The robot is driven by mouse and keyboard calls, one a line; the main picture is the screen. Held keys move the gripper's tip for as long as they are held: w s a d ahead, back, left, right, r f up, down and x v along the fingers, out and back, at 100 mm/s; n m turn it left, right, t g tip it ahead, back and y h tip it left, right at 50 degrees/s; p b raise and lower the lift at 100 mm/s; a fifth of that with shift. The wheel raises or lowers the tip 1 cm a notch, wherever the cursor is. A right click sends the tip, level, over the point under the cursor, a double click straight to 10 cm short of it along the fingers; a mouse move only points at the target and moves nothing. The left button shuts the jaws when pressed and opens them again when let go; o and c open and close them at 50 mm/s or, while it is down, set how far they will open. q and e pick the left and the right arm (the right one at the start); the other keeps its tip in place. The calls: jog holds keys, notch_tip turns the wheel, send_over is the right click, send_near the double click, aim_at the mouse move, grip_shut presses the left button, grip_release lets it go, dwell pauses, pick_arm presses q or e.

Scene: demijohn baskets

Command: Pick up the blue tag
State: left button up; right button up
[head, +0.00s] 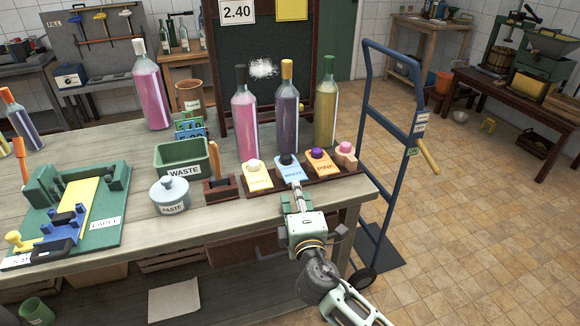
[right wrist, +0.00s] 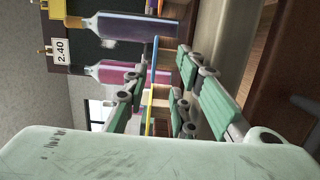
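The blue tag (head: 290,169) reads what looks like "WHITE" and has a dark knob on top. It leans on a dark rack (head: 264,190) near the bench's right end, between a yellow tag (head: 257,178) and an orange "PINK" tag (head: 323,163). My right gripper (head: 295,189) is at the blue tag's front lower edge and hides part of it. In the right wrist view its fingers (right wrist: 155,95) are apart, with a thin blue edge (right wrist: 154,62) showing between or just beyond them. Contact cannot be told. My left gripper is not in view.
Tall bottles (head: 287,112) stand behind the rack. A green waste bin (head: 184,157), a paste pot (head: 170,195) and a green fixture (head: 75,205) are to the left. A blue hand truck (head: 383,150) stands right of the bench. Tiled floor is open farther right.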

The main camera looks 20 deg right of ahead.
aim_at(293, 177)
jog(key=w, duration=0.2)
jog(key=w+p, duration=0.1)
jog(key=w, duration=0.1)
jog(key=w+d+r, duration=0.1)
jog(key=w, duration=0.1)
jog(key=shift+w, duration=0.15)
jog(key=shift+w+d+f, duration=0.1)
jog(key=shift+w+f, duration=0.05)
jog(key=shift+w, duration=0.55)
jog(key=shift+c, duration=0.3)
grip_shut()
